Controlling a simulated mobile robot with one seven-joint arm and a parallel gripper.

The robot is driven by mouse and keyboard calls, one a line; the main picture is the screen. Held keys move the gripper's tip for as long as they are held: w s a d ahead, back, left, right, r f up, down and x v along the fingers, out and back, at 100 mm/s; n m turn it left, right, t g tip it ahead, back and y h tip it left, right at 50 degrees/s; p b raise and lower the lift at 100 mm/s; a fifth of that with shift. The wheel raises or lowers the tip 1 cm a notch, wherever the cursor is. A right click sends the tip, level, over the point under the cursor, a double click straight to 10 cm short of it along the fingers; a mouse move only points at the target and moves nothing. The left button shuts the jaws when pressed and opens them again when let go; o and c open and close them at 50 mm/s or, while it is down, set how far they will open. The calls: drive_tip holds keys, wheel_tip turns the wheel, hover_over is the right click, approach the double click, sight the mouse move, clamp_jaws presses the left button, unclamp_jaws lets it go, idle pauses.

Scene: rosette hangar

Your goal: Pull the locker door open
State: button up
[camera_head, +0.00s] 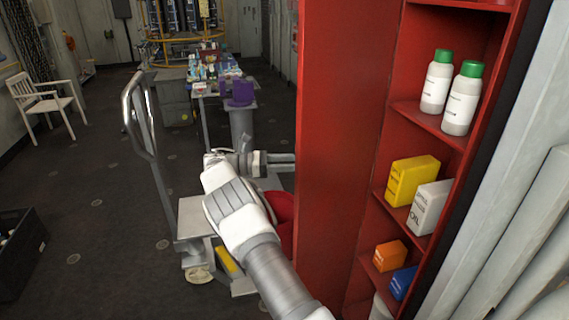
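The red locker (345,130) fills the right-middle of the head view as a tall red upright panel beside open shelves. I cannot tell whether this panel is the door swung open or a side wall. No handle shows on it. The shelves (428,122) are exposed and face me. My gripper (294,159) points right at the panel's left edge, at mid-height. Its fingers reach that edge, and their tips may be hidden behind it. I cannot tell whether they touch or hold anything.
White bottles with green caps (460,98), a yellow box (412,180) and other small boxes stand on the shelves. A metal-handled cart (143,115) is beyond my arm at left. A white chair (47,102) and black crate (20,245) are farther left, with clear floor between.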

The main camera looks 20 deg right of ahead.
drive_tip(key=b+v, duration=0.3)
drive_tip(key=v, duration=0.3)
drive_tip(key=shift+a+b, duration=0.35)
idle(0.3)
